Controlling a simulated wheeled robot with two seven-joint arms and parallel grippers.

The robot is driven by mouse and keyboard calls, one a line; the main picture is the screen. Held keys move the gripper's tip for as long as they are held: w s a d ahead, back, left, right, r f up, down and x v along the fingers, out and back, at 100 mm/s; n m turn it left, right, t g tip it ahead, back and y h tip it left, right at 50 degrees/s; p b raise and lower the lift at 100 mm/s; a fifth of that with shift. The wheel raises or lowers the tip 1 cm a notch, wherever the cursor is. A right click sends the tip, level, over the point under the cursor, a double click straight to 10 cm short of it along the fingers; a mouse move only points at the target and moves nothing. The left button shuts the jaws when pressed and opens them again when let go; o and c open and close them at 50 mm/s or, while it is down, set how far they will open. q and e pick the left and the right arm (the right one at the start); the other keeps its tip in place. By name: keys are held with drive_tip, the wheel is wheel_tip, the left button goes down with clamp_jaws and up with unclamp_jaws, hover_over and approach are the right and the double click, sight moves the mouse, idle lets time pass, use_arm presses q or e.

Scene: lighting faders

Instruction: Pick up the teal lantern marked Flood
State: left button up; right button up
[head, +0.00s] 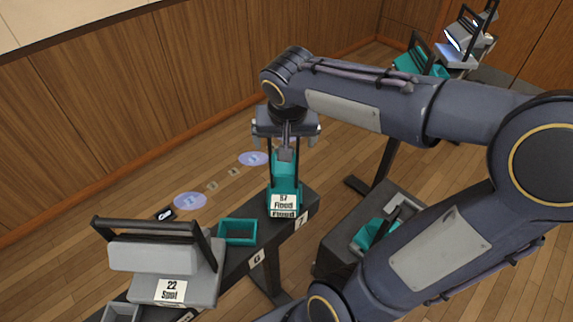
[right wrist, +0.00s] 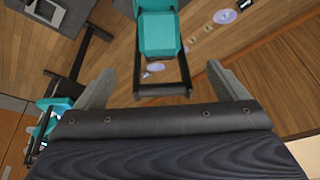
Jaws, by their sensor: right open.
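The teal lantern marked "57 Flood" (head: 286,190) stands upright at the 7 end of a dark rail in the head view. In the right wrist view its teal body (right wrist: 158,35) shows at the top, with its dark handle (right wrist: 163,91) reaching down between my fingers. My right gripper (head: 287,140) is above the lantern, pointing down. In the right wrist view the right gripper's fingers (right wrist: 162,70) are spread wide, one each side of the handle; contact is not visible. The wrist partly hides the handle in the head view. My left gripper is not in view.
A grey lantern marked "22 Spot" (head: 165,258) stands on the rail (head: 285,240) at left, beside an empty teal tray (head: 238,231). A dark box (head: 345,250) with a teal item stands at right. More lanterns (head: 468,42) stand at back right. Wooden wall panels rise behind.

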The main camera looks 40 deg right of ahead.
sight(284, 168)
drive_tip(key=shift+w+d+r+m+h, duration=0.15)
drive_tip(key=shift+w+d+r, duration=0.2)
drive_tip(key=shift+w, duration=0.1)
drive_tip(key=shift+w+d+r+m+h, duration=0.15)
drive_tip(key=shift+w+d+r, duration=0.15)
drive_tip(key=shift+w, duration=0.15)
drive_tip(key=shift+w+d+f, duration=0.1)
drive_tip(key=shift+w+f, duration=0.05)
drive_tip(key=shift+w, duration=0.1)
drive_tip(key=x, duration=0.7)
drive_tip(key=shift+s+f+p, duration=0.15)
drive_tip(key=shift+f+p, duration=0.1)
drive_tip(key=shift+p, duration=0.05)
drive_tip(key=c, duration=1.9)
drive_tip(key=shift+r, duration=0.15)
clamp_jaws()
drive_tip(key=shift+r, duration=0.15)
